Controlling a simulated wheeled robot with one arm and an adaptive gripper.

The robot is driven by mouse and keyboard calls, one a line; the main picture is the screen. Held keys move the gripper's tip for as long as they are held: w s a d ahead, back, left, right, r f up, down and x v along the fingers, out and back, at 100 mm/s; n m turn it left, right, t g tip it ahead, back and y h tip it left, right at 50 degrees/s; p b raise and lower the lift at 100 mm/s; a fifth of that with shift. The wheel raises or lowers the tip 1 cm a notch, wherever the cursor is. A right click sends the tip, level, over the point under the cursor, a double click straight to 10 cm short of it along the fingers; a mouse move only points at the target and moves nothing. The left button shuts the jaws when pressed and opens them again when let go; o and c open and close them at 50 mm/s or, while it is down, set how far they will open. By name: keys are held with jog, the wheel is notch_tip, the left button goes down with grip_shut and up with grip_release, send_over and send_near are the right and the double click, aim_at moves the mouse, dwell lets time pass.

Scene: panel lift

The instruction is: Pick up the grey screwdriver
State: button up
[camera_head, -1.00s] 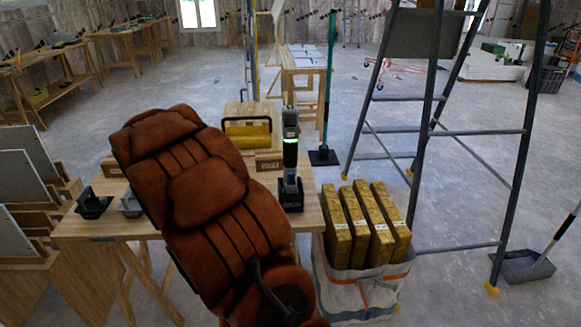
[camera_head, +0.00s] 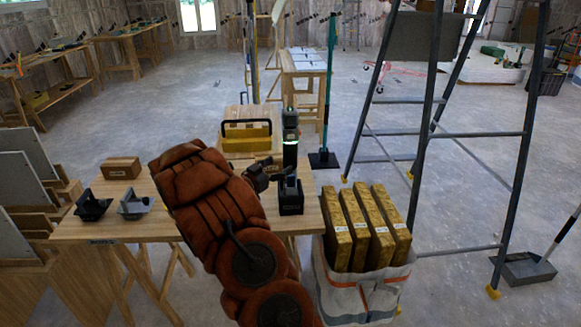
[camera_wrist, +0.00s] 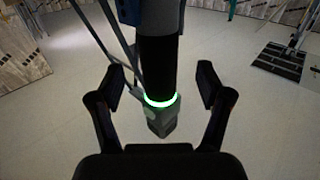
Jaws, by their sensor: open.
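The grey screwdriver (camera_head: 290,137) stands upright in a black holder (camera_head: 291,203) on the wooden table, with a lit green ring around its body. In the wrist view the screwdriver (camera_wrist: 160,60) shows as a black shaft with the green ring and a grey end, in line with the gap between my fingers. My gripper (camera_head: 268,174) is beside the screwdriver, just left of it and above the holder. In the wrist view my gripper (camera_wrist: 161,82) is open, with one finger on each side of the screwdriver. I cannot tell whether it touches.
Two small dark holders (camera_head: 92,205) (camera_head: 134,204) and a wooden box (camera_head: 121,167) are on the table's left. A yellow toolbox (camera_head: 246,136) stands behind. A white bag (camera_head: 366,293) with several gold packs is at the right front, near a stepladder (camera_head: 423,120). Floor beyond is open.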

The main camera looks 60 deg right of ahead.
aim_at(286, 160)
jog(key=shift+s+d+r+p, duration=0.2)
jog(key=shift+d+p, duration=0.2)
jog(key=shift+d, duration=0.55)
jog(key=shift+s+d+r+p, duration=0.15)
jog(key=shift+d+p, duration=0.2)
jog(key=shift+d, duration=0.55)
jog(key=shift+d+f, duration=0.1)
jog(key=shift+d, duration=0.85)
jog(key=shift+c, duration=0.3)
grip_shut()
